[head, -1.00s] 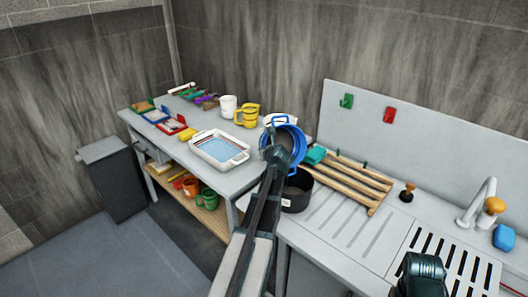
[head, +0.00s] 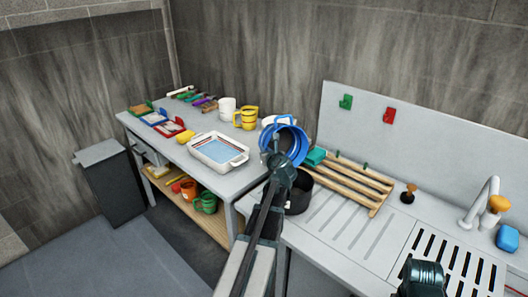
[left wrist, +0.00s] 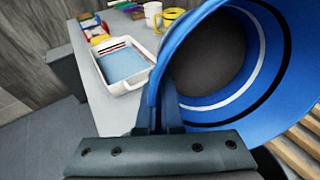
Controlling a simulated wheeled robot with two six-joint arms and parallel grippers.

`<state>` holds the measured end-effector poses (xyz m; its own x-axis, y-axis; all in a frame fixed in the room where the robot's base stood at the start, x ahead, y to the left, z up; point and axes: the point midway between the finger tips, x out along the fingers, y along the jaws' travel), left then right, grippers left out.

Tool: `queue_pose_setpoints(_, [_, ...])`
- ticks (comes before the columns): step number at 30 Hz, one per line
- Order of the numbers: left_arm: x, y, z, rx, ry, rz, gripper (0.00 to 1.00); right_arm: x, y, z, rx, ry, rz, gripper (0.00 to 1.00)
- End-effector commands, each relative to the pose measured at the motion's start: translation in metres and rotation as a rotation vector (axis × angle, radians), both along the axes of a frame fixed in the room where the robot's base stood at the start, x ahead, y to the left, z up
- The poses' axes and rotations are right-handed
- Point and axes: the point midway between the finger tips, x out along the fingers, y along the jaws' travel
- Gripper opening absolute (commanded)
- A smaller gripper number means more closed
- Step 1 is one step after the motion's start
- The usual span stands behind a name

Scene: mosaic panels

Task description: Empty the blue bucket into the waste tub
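The blue bucket (head: 302,146) hangs tilted in my left gripper (head: 275,156), its mouth turned towards the head camera. In the left wrist view, the bucket (left wrist: 285,85) shows a white and a black ring around a dark grey inside; I cannot tell whether that is contents or the bottom. The left gripper's fingers (left wrist: 158,115) are shut on the bucket's wall near the rim. A round black tub (head: 299,196), probably the waste tub, stands below the bucket, partly hidden by my left arm. Its inside looks dark.
A white tray (head: 216,163) with a blue inside stands left of the bucket. A yellow cup (head: 246,119) and white mug (head: 227,107) stand behind. A wooden rack (head: 355,184) and teal block (head: 316,157) lie to the right, beside the sink drainer (head: 345,226).

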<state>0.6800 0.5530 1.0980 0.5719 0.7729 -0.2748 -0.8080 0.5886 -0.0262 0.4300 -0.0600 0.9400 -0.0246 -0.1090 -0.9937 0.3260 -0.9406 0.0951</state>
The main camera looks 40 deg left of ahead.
Motion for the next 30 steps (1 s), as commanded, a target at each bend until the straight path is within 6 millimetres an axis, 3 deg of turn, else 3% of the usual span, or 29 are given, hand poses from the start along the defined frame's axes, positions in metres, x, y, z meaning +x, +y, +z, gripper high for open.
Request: queue_pose_setpoints(30, [-0.012,-0.020,0.008,0.133,-0.081,-0.001,0.00,0.000,0.000,-0.025,0.000,0.000,0.000,0.50])
